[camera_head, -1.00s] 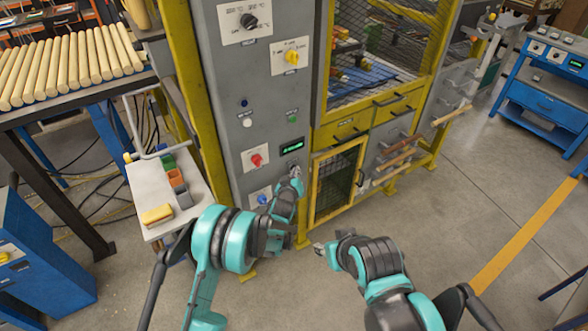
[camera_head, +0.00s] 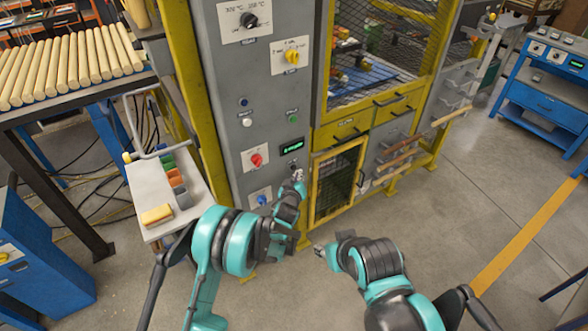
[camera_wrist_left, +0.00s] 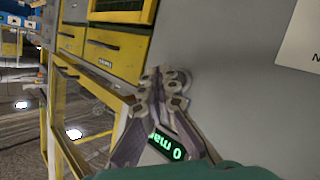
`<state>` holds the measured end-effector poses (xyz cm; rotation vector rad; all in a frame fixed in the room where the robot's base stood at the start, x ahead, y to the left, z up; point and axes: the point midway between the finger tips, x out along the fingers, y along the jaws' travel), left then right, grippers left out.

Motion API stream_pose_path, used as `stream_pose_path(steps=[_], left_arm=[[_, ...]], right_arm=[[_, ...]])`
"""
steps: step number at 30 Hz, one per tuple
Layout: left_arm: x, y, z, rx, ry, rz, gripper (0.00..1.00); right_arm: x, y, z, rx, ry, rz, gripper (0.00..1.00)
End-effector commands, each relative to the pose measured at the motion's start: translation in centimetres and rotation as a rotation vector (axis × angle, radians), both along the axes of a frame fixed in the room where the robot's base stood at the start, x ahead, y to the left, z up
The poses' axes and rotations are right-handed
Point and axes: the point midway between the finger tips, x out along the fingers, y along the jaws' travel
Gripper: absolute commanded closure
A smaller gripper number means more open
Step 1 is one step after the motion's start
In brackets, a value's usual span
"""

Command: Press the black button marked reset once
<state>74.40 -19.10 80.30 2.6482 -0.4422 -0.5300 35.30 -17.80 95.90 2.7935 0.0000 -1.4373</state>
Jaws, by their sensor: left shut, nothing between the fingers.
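The grey control panel (camera_head: 228,75) stands ahead with knobs, small buttons and a green-lit display (camera_head: 292,146). A small dark spot (camera_head: 293,165) shows just below the display, right above my left fingertips; it may be the black button, but its marking is too small to read. My left gripper (camera_head: 298,175) is shut and empty, close to the panel. In the left wrist view its closed fingers (camera_wrist_left: 165,82) hide part of the display (camera_wrist_left: 165,145), and no black button shows. My right gripper (camera_head: 319,250) hangs low, away from the panel; its opening is unclear.
A red knob (camera_head: 256,160), a blue knob (camera_head: 261,199), a white button (camera_head: 247,122) and a green button (camera_head: 293,119) are also on the panel. A yellow-framed mesh door (camera_head: 335,185) stands just right of my left gripper. A small shelf (camera_head: 150,190) with bins is at left.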

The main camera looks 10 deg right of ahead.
Motion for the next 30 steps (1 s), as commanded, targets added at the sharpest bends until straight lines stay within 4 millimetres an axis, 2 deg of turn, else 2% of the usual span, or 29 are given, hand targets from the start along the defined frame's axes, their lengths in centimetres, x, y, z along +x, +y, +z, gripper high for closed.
stream_pose_path(steps=[14, 30], left_arm=[[-4.2, -1.5, -0.1, 0.000, 0.001, -0.001, 1.00], [-4.4, -1.6, 0.0, 0.000, 0.000, 0.000, 1.00]], right_arm=[[0.0, 0.0, -1.1, 0.000, 0.000, 0.000, 0.60], [0.0, 0.0, -1.1, 0.000, 0.000, 0.000, 0.60]])
